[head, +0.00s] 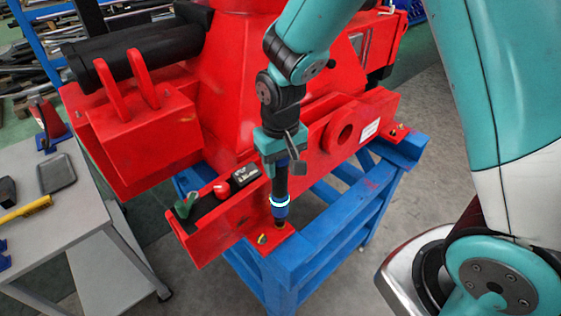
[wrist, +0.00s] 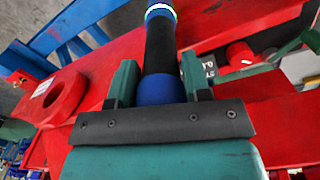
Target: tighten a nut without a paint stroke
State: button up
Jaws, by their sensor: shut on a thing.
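My gripper (head: 281,163) is shut on a blue and black cylindrical tool (head: 281,190) with a lit white ring. The tool points down, nearly upright. Its dark tip is at the red foot plate (head: 284,240) on the blue stand; whether it sits on a nut there is hidden. A small nut with a yellow mark (head: 262,239) shows on the plate just left of the tip. Small fasteners (head: 400,128) with a yellowish mark show on the far right plate. In the wrist view the tool (wrist: 160,50) stands between both fingers (wrist: 160,88).
A red crane body (head: 235,90) stands on the blue stand (head: 330,225). A ledge left of the tool holds a green-handled item (head: 186,204), a red knob (head: 221,188) and a black labelled box (head: 244,176). A grey table (head: 55,215) at left carries a yellow-handled tool (head: 25,209).

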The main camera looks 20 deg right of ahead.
jog(key=shift+f, duration=0.7)
dwell(3.0)
jog(key=shift+r+p, duration=2.25)
jog(key=shift+r, duration=0.45)
jog(key=shift+s, duration=0.1)
